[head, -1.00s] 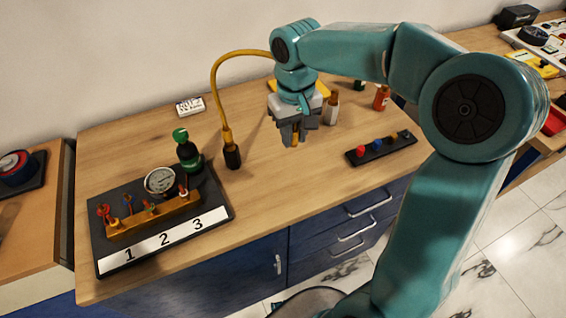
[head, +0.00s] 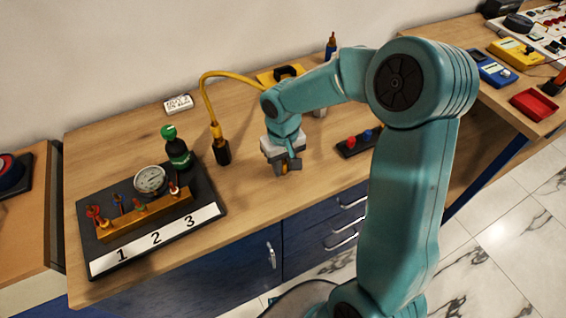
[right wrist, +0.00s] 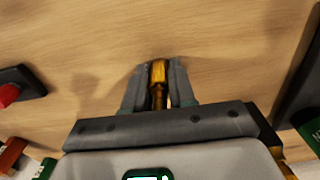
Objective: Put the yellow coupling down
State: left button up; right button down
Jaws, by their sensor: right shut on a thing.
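My right gripper (head: 285,169) is over the front middle part of the wooden table (head: 240,205), pointing down. It is shut on the yellow coupling (right wrist: 158,76), a small brass-yellow piece between the two grey fingers in the right wrist view. In the head view only a bit of the coupling (head: 284,168) shows between the fingers. Bare wood lies beyond the fingertips in the wrist view. I cannot tell whether the coupling touches the table. My left gripper is not in view.
Left of my gripper, a yellow hose (head: 214,110) ends in a black holder (head: 222,152). Further left are a green-capped bottle (head: 178,150) and a numbered black board (head: 95,240) with a gauge (head: 150,180). A black rack (head: 352,149) with coloured knobs is to the right.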

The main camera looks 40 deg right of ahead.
jog(key=shift+f, duration=0.1)
jog(key=c, duration=0.9)
grip_release()
jog(key=shift+f, duration=0.1)
jog(key=shift+c, duration=0.2)
jog(key=shift+r, duration=0.65)
notch_tip(320, 180, up, 10)
jog(key=shift+r+p, duration=0.1)
jog(key=shift+p, duration=0.25)
jog(key=shift+r, duration=0.5)
